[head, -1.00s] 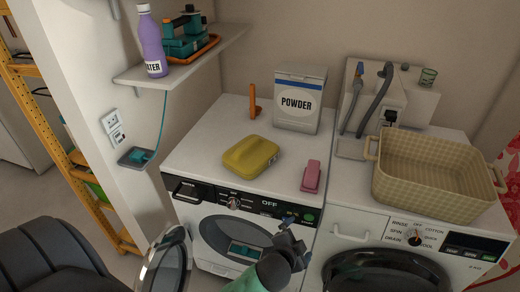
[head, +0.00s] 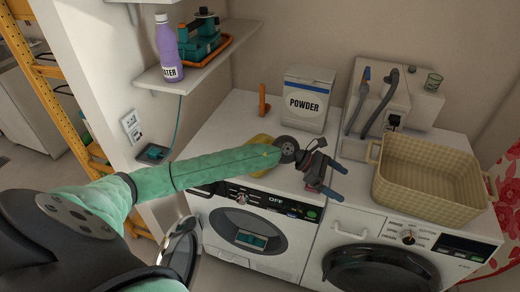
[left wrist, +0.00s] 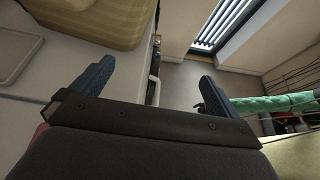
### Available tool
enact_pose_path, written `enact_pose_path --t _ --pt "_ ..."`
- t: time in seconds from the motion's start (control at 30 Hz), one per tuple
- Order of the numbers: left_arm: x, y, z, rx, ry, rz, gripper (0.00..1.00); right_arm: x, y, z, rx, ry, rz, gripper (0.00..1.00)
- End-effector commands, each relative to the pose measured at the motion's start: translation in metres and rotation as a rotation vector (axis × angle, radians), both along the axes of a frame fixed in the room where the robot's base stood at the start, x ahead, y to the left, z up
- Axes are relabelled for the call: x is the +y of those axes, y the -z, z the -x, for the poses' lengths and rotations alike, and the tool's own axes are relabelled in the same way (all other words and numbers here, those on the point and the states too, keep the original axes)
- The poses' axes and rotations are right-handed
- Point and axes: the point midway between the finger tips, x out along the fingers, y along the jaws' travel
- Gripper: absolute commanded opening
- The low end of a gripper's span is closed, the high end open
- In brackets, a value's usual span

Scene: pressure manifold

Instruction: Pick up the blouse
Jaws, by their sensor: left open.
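I cannot make out a blouse in either view. Red floral cloth (head: 508,185) shows at the right edge of the head view, but I cannot tell what it is. My left gripper (head: 337,181) is open and empty, over the front part of the machine tops, left of the woven basket. In the left wrist view its two blue fingers (left wrist: 152,88) are spread wide with nothing between them. The basket (head: 425,192) stands on the right machine; its inside looks empty from here. It also shows in the left wrist view (left wrist: 90,22).
A yellow item (head: 258,142) is partly hidden behind my left arm. The right machine (head: 385,262) has a dark door. A purple bottle (head: 167,45) stands on the shelf.

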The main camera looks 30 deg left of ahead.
Motion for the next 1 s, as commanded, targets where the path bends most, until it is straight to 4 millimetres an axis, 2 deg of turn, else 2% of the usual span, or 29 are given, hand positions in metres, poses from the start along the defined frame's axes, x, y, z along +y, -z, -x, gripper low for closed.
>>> enact_pose_path --t 0.03,0.17,0.23,0.3,0.4,0.5,0.6,0.7,1.0 --pt "0.027 -0.002 -0.010 -0.040 0.048 -0.129 1.00 -0.005 0.005 0.007 0.004 0.000 0.005 1.00" --pt "0.101 0.005 -0.028 -0.103 0.171 -0.450 1.00 -0.017 0.026 0.025 0.003 -0.001 0.014 1.00" --pt "0.148 0.003 -0.037 -0.113 0.226 -0.616 1.00 -0.023 0.035 0.034 0.002 -0.003 0.019 1.00" --pt "0.195 -0.004 -0.045 -0.107 0.273 -0.772 1.00 -0.029 0.044 0.044 0.003 -0.003 0.023 1.00" --pt "0.255 -0.019 -0.052 -0.081 0.325 -0.955 1.00 -0.036 0.054 0.057 0.002 -0.004 0.028 1.00" --pt "0.297 -0.032 -0.055 -0.049 0.355 -1.076 1.00 -0.041 0.061 0.065 0.001 -0.004 0.031 1.00" --pt "0.320 -0.039 -0.055 -0.026 0.371 -1.140 1.00 -0.044 0.065 0.069 -0.001 -0.005 0.032 1.00" --pt "0.330 -0.039 -0.055 -0.014 0.378 -1.168 1.00 -0.045 0.066 0.070 -0.002 -0.005 0.033 1.00" --pt "0.330 -0.015 -0.055 -0.013 0.379 -1.170 1.00 -0.043 0.064 0.063 -0.007 -0.005 0.032 1.00"
